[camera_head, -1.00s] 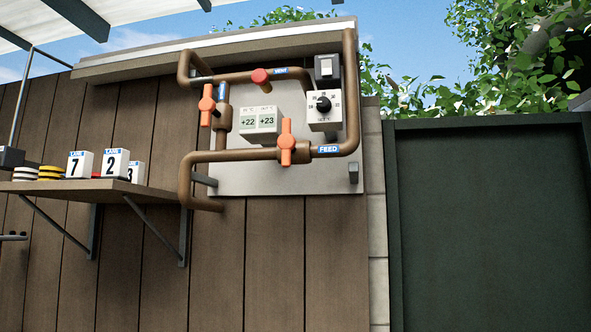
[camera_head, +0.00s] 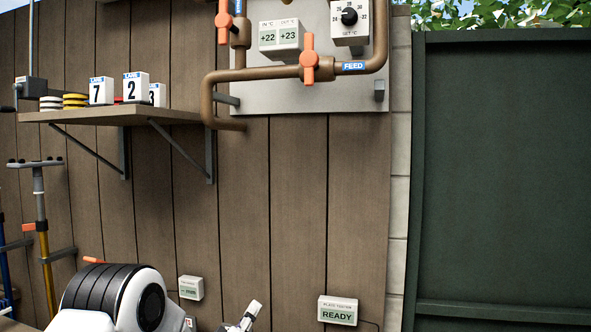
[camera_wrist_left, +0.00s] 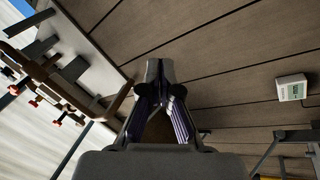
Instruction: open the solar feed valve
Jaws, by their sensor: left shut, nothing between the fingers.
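The feed valve has an orange handle (camera_head: 309,60) standing upright, across a level brown pipe, beside a blue FEED label (camera_head: 354,67). A second orange handle (camera_head: 223,24) is at the left on an upright pipe, cut by the top edge. My left gripper (camera_head: 248,312) is low at the bottom edge, only partly in view, well below the valve and apart from it. In the left wrist view my left gripper (camera_wrist_left: 160,72) has its fingertips together, empty. Pipework (camera_wrist_left: 60,80) with small orange parts shows at the left there. My right gripper is not in view.
A shelf (camera_head: 60,116) with lane markers juts from the plank wall at left. A READY box (camera_head: 337,311) and a small box (camera_head: 191,288) are low on the wall. A dark green panel (camera_head: 500,170) stands at right. The wall below the pipes is clear.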

